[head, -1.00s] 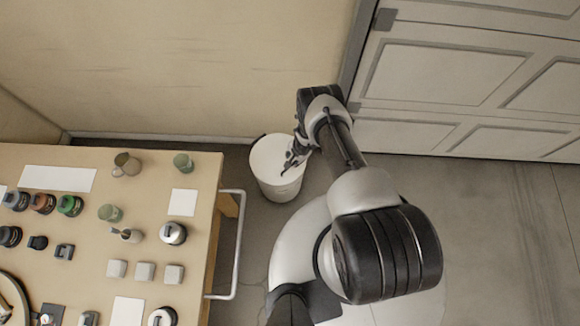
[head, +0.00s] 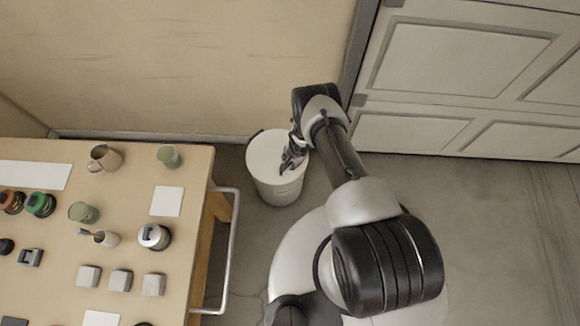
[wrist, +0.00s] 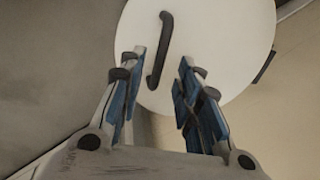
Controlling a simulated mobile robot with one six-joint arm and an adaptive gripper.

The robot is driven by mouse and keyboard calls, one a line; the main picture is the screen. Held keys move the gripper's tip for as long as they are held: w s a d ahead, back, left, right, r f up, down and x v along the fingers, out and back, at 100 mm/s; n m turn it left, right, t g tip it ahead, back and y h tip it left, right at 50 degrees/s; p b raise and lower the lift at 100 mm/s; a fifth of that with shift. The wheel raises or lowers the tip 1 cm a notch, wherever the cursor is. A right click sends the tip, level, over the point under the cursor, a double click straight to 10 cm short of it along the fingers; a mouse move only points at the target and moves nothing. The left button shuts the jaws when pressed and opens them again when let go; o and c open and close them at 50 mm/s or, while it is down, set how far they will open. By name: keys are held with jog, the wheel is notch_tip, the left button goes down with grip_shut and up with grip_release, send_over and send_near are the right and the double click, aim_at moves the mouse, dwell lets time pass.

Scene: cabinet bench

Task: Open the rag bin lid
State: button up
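The rag bin (head: 276,184) is a white round bin on the floor between the bench and the cabinets. Its flat white lid (head: 268,150) is on it and looks closed. In the wrist view the lid (wrist: 215,40) fills the upper middle, with a dark curved bar handle (wrist: 160,50) on it. My gripper (head: 290,166) is over the right part of the lid. In the wrist view my gripper (wrist: 160,65) is open, its blue-padded fingers apart with the handle showing between and beyond them. Whether the fingers touch the lid I cannot tell.
Pale cabinets (head: 450,80) stand at right and a beige wall (head: 180,60) behind. The floor at right is clear.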

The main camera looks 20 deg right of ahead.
aim_at(289, 164)
jog(key=shift+w+a+f+b, duration=0.1)
jog(key=shift+w+f+b, duration=0.1)
jog(key=shift+f+b, duration=0.8)
jog(key=shift+w+a+f+b, duration=0.1)
jog(key=shift+w+f+b, duration=0.05)
jog(key=shift+f+b, duration=0.8)
jog(key=shift+r, duration=0.1)
jog(key=shift+c, duration=0.2)
grip_shut()
